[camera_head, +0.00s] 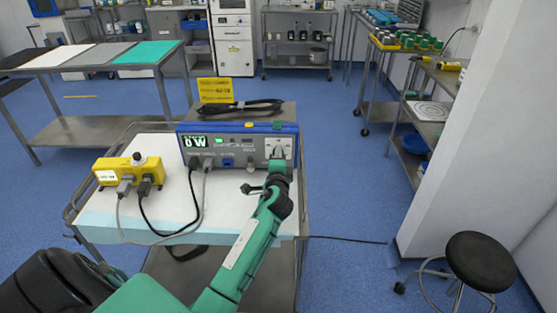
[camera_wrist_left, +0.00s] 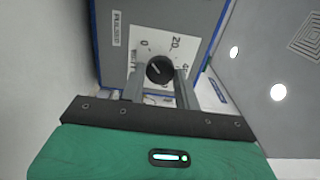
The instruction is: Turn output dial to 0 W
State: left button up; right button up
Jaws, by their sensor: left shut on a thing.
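The generator unit (camera_head: 234,146) is a grey box with a blue frame on the cart, and its lit display (camera_head: 196,141) appears to read 0 W. The output dial (camera_wrist_left: 160,69) is a round black knob on a white scale plate marked 0, 20 and 40. A pale pointer mark shows on its face, but its exact setting is hard to read. My left gripper (camera_wrist_left: 160,80) is shut on the dial, one finger on each side. In the head view, my left gripper (camera_head: 278,157) hides the dial at the panel's right end. My right gripper is not in view.
A yellow box (camera_head: 129,171) with plugged cables stands left of the unit on the cart. Cables (camera_head: 200,205) loop across the white cart top (camera_head: 105,209). A black cable bundle (camera_head: 240,106) lies on top of the unit. A stool (camera_head: 480,261) stands at the right.

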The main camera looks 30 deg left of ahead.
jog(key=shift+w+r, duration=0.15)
pick_arm(q)
jog(key=o, duration=1)
jog(key=shift+s, duration=0.1)
jog(key=shift+s+d+f, duration=0.1)
jog(key=shift+s+d, duration=0.15)
jog(key=shift+s, duration=0.05)
jog(key=b+v, duration=0.1)
jog(key=v, duration=1.1)
jog(key=shift+s+d, duration=0.2)
jog(key=shift+s, duration=0.2)
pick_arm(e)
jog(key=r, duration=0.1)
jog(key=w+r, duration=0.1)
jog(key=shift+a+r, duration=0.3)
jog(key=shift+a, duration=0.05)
